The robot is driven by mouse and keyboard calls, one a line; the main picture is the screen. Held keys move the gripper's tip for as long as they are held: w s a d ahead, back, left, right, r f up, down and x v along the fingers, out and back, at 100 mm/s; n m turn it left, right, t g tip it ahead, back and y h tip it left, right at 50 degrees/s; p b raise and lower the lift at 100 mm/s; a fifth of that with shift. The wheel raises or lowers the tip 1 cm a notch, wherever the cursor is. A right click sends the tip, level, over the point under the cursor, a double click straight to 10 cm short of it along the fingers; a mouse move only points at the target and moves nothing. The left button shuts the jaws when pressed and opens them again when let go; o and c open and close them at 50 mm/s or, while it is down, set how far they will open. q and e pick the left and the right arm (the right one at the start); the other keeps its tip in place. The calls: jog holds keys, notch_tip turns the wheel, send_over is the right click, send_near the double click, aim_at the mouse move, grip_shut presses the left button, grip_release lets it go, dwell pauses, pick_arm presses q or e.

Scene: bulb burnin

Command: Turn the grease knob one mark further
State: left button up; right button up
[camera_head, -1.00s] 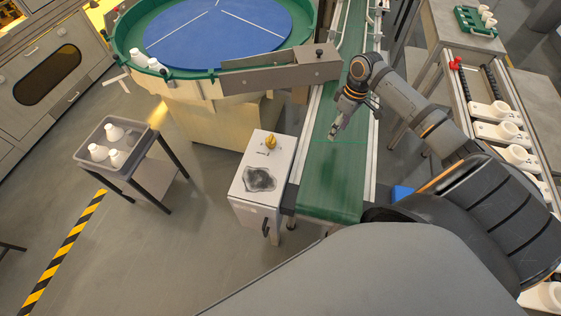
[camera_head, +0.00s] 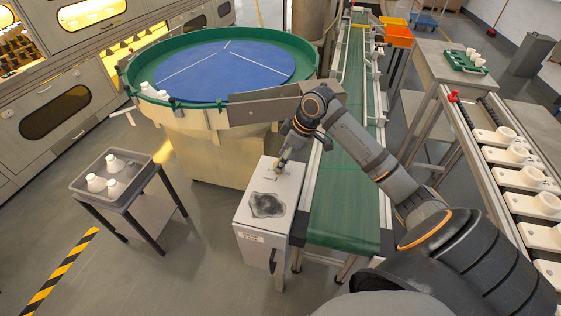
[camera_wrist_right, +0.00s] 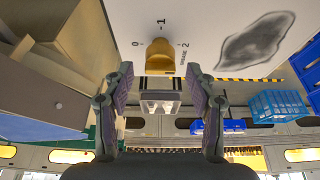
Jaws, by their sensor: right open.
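The yellow grease knob (camera_wrist_right: 160,56) shows in the right wrist view on a white panel, with marks 0, 1 and 2 around it. Its narrow upper end appears to face mark 1; its exact setting is hard to tell. My right gripper (camera_wrist_right: 160,76) is open, its two fingers apart, with the knob centred just beyond the fingertips. In the head view my right gripper (camera_head: 281,162) is over the far end of the white box (camera_head: 243,215) and mostly hides the knob. Contact with the knob is not visible. My left gripper is not in view.
A dark grease patch (camera_head: 267,205) marks the box top. The green conveyor (camera_head: 345,205) runs along its right side. The round green-rimmed table (camera_head: 205,112) stands behind. A grey tray stand (camera_head: 128,195) with white parts is at left, with open floor between.

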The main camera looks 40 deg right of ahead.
jog(key=shift+x, duration=0.85)
jog(key=c, duration=1.1)
jog(key=shift+s+r+m+p, duration=0.1)
jog(key=shift+r+m+p, duration=0.25)
jog(key=shift+p, duration=0.45)
jog(key=shift+c, duration=0.3)
jog(key=m+h+p, duration=0.1)
jog(key=m+p, duration=0.3)
jog(key=p, duration=0.2)
jog(key=m+h+p, duration=0.2)
jog(key=m+p, duration=0.2)
jog(key=p, duration=0.3)
jog(key=a+m+h+p, duration=0.1)
jog(key=m+h+p, duration=0.1)
jog(key=m+p, duration=0.2)
jog(key=shift+m+t+p, duration=0.3)
jog(key=shift+m+p, duration=0.05)
jog(key=shift+p, duration=1.05)
jog(key=shift+f+m+h+p, duration=0.15)
jog(key=shift+m+h+p, duration=0.25)
jog(key=shift+m+p, duration=0.65)
jog(key=shift+f+m+g+h+p, duration=0.1)
jog(key=shift+m+g+h+p, duration=0.3)
jog(key=shift+m, duration=0.85)
